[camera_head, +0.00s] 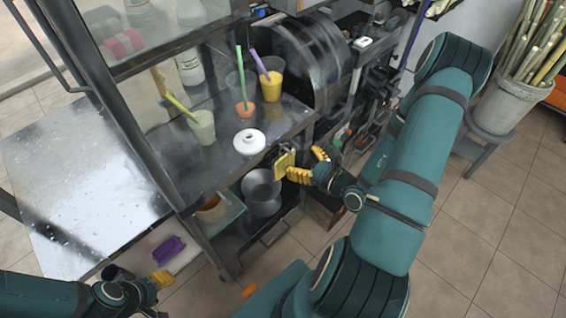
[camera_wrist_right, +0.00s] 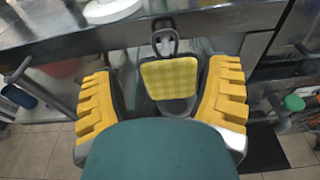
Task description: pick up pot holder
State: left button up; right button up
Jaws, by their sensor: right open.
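The pot holder (camera_head: 284,161) is a small yellow checkered pad hanging at the front edge of the metal counter. In the right wrist view the pot holder (camera_wrist_right: 170,79) hangs from a dark loop, between the fingers. My right gripper (camera_head: 309,164) is open in front of it. In the right wrist view its yellow ribbed fingers (camera_wrist_right: 163,85) stand on both sides of the pad, with visible gaps. My left gripper (camera_head: 157,296) is at the lower left, far from the pot holder, its fingers apart and partly cut off by the frame edge.
The counter holds a white lid (camera_head: 249,142), an orange-yellow cup (camera_head: 271,87) and a pale green cup (camera_head: 202,128). A metal pot (camera_head: 262,192) sits on the shelf below. A purple item (camera_head: 169,250) lies lower left.

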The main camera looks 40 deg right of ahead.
aim_at(290, 152)
jog(key=shift+d+x, duration=0.2)
jog(key=shift+x, duration=1.85)
jog(key=shift+d+x, duration=0.15)
jog(key=shift+x, duration=1.9)
jog(key=c, duration=1.2)
